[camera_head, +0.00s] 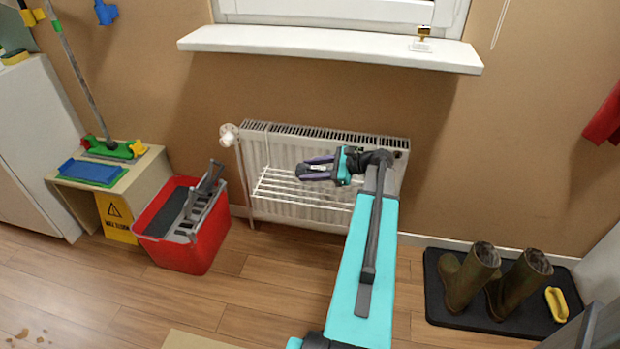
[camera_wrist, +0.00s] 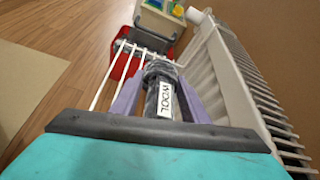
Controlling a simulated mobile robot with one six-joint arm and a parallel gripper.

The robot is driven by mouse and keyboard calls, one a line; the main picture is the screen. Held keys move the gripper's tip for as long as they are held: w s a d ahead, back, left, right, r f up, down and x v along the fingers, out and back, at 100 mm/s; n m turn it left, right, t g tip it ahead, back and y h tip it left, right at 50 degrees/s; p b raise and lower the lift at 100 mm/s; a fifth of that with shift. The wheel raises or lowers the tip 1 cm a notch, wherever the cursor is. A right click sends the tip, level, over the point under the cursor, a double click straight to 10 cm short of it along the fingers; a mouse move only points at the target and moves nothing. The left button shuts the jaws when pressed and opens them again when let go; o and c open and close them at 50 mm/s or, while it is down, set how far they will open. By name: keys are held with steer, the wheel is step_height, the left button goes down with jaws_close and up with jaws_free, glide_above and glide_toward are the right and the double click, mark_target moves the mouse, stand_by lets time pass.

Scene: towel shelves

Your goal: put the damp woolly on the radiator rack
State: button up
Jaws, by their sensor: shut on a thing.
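The woolly is a dark grey rolled bundle (camera_wrist: 158,69) with a white label reading "WOOL". It sits between the purple fingers of my gripper (camera_wrist: 160,86), which is shut on it. In the head view my gripper (camera_head: 317,169) is in front of the radiator (camera_head: 251,158), at the height of its upper part. The rack of white wire bars (camera_head: 283,188) hangs on the radiator's front. In the wrist view its bars (camera_wrist: 109,75) run beside and beyond the bundle. The bundle appears above the rack; I cannot tell whether they touch.
A red bucket (camera_head: 205,247) stands on the floor left of the radiator. A white window sill (camera_head: 300,46) juts out above. Boots (camera_head: 467,275) stand on a black mat (camera_head: 435,308) at the right. The wooden floor before the radiator is mostly clear.

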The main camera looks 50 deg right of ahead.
steer(key=shift+f+b, duration=0.55)
steer(key=shift+f, duration=1.2)
steer(key=shift+f, duration=0.2)
steer(key=o, duration=1.1)
steer(key=shift+r, duration=0.15)
steer(key=shift+s+d+r, duration=0.15)
steer(key=shift+s+r, duration=0.05)
steer(key=p+v, duration=0.2)
steer(key=v, duration=0.9)
steer(key=shift+s+p, duration=0.2)
steer(key=shift+p, duration=0.1)
steer(key=shift+w, duration=0.1)
